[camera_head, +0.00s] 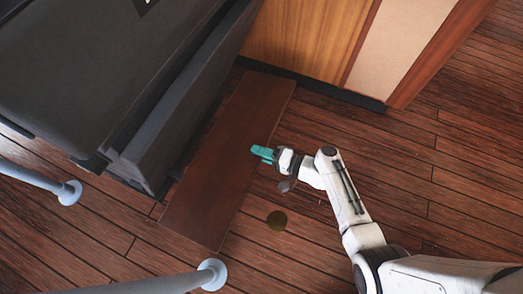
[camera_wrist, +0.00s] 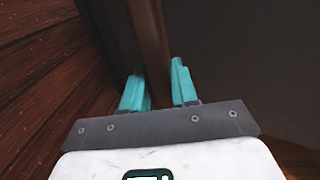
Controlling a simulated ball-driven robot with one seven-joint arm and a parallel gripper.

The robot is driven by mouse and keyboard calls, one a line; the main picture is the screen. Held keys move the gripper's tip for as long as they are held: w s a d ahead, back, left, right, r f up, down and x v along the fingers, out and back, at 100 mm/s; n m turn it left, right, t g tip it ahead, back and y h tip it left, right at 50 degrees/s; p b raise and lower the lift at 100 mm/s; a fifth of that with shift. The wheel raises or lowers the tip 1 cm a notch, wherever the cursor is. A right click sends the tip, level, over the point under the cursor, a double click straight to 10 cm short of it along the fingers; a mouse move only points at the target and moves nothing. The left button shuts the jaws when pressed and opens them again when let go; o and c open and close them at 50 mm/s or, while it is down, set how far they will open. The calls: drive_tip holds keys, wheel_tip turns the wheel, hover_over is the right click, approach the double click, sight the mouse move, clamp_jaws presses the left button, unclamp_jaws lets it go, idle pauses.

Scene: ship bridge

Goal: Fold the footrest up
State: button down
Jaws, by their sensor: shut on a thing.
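The footrest (camera_head: 222,170) is a long dark brown wooden board beside the dark grey bench-like unit. It looks roughly flat above the floor, but its exact tilt is hard to tell. My gripper (camera_head: 258,152) has teal fingers and is at the board's right long edge, around its middle. In the wrist view, the two fingers of my gripper (camera_wrist: 158,88) stand on either side of the board's narrow brown edge (camera_wrist: 150,42), shut on it. The footrest's hinge side is hidden by the grey unit.
The dark grey unit (camera_head: 90,60) fills the upper left. A wood-panelled cabinet (camera_head: 305,40) stands at the top. Pale posts stand at left (camera_head: 35,178) and bottom (camera_head: 165,284). Plank floor (camera_head: 330,115) is open right of the footrest.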

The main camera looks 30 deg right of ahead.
drive_tip(key=w+a+r+g+h+p, duration=0.2)
drive_tip(key=w+r+p, duration=0.3)
drive_tip(key=r+p, duration=0.4)
drive_tip(key=w+a+r+g+h+p, duration=0.2)
drive_tip(key=w+a+r+g+p, duration=0.2)
drive_tip(key=r+p, duration=0.5)
drive_tip(key=shift+w+a+p, duration=0.5)
drive_tip(key=shift+a+p, duration=0.05)
drive_tip(key=shift+p, duration=2.95)
drive_tip(key=shift+r, duration=0.1)
drive_tip(key=c, duration=1.2)
unclamp_jaws()
drive_tip(key=shift+o, duration=1.2)
drive_tip(key=shift+s, duration=0.1)
drive_tip(key=p+v, duration=0.5)
drive_tip(key=v, duration=0.5)
drive_tip(key=shift+s+r, duration=0.15)
drive_tip(key=shift+s, duration=0.15)
